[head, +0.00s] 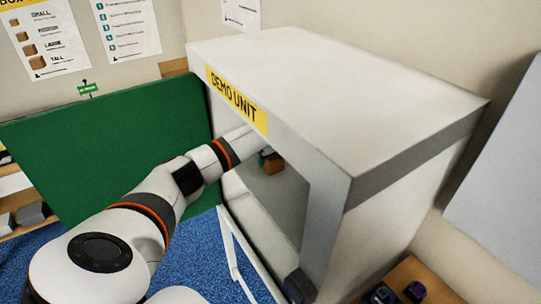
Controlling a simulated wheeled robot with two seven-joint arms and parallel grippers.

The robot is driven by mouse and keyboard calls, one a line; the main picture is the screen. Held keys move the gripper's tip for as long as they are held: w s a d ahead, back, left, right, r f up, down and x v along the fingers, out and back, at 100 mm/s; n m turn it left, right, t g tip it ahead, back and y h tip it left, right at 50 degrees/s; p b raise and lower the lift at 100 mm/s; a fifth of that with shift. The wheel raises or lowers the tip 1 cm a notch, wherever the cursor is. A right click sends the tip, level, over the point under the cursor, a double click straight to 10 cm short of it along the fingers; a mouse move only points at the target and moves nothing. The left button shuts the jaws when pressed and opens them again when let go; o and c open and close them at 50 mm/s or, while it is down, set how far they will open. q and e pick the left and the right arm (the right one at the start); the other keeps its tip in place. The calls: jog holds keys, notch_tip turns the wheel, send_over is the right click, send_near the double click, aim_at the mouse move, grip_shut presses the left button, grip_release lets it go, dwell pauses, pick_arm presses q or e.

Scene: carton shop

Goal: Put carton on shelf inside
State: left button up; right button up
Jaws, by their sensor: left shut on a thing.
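The white demo unit (330,200) stands with its open front facing left, and my left arm reaches into it. A small brown carton (274,164) shows inside, at the end of my left arm. My left gripper (266,156) is shut on the carton, with its fingers mostly hidden by the unit's top front edge and the shade inside. A grey inner surface (280,205) lies below the carton; I cannot tell whether the carton touches it. My right gripper is not in view.
A green panel (100,140) stands left of the unit. A white frame-like piece (232,255) juts from the unit's lower front over blue carpet (190,262). A wooden surface (440,292) with small dark items is at lower right. Shelves (15,185) are at far left.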

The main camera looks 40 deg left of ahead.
pick_arm(q)
jog(key=o, duration=1)
jog(key=shift+f, duration=0.1)
jog(key=shift+c, duration=0.2)
jog(key=shift+d+r+b, duration=0.1)
jog(key=shift+r+b, duration=0.1)
jog(key=shift+b, duration=0.2)
jog(key=s+d+b, duration=0.1)
jog(key=d, duration=0.2)
jog(key=s+d+b, duration=0.1)
jog(key=d, duration=0.3)
jog(key=s+d+b, duration=0.1)
jog(key=d+b, duration=0.1)
jog(key=d, duration=0.1)
jog(key=shift+d+r, duration=0.3)
jog(key=shift+r, duration=0.1)
jog(key=shift+s+d, duration=0.2)
jog(key=shift+d, duration=0.4)
jog(key=shift+r, duration=0.1)
